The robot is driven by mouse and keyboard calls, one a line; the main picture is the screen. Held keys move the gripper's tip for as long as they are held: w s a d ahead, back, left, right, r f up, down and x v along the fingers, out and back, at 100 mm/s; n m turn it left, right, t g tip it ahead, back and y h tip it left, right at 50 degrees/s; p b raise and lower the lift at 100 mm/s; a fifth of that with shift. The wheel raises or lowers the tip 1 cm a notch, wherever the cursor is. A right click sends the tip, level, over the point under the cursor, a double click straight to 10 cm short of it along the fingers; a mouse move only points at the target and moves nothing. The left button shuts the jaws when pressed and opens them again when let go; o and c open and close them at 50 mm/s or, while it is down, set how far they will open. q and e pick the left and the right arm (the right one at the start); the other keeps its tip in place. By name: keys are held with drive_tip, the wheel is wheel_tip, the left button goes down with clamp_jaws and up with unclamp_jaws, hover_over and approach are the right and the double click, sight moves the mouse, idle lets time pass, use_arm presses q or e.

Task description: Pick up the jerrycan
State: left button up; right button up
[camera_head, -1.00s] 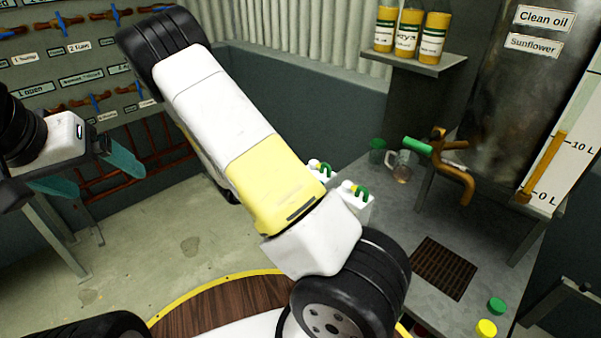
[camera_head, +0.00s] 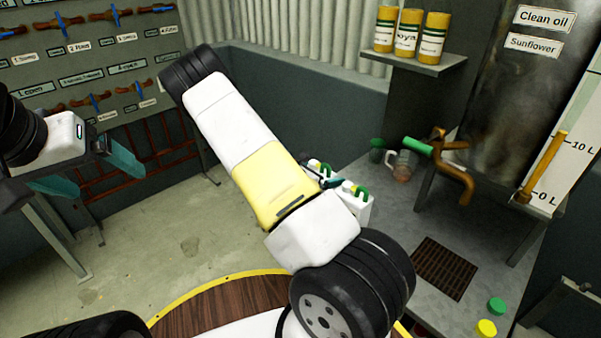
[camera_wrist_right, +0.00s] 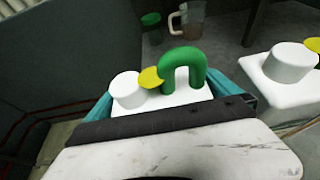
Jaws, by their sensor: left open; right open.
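Two white jerrycans with green handles stand side by side at the bench edge. The left jerrycan (camera_head: 314,169) is partly hidden by my right arm in the head view. In the right wrist view this jerrycan (camera_wrist_right: 190,100) lies between the teal fingers of my right gripper (camera_wrist_right: 166,98), its cap and green handle facing the camera. The right gripper is open, one finger on each side; contact cannot be told. The other jerrycan (camera_head: 362,207) is just right of it and also shows in the right wrist view (camera_wrist_right: 283,85). My left gripper (camera_head: 90,168) is open and empty, far left.
A glass mug (camera_head: 403,165) and a green cup (camera_head: 377,151) stand behind the jerrycans, near the tap (camera_head: 455,170) of the oil tank (camera_head: 515,100). A drain grate (camera_head: 443,268) and loose green (camera_head: 497,305) and yellow (camera_head: 487,327) caps are on the bench.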

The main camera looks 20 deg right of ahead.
drive_tip(key=c, duration=1.4)
drive_tip(key=shift+r, duration=0.1)
drive_tip(key=c, duration=0.3)
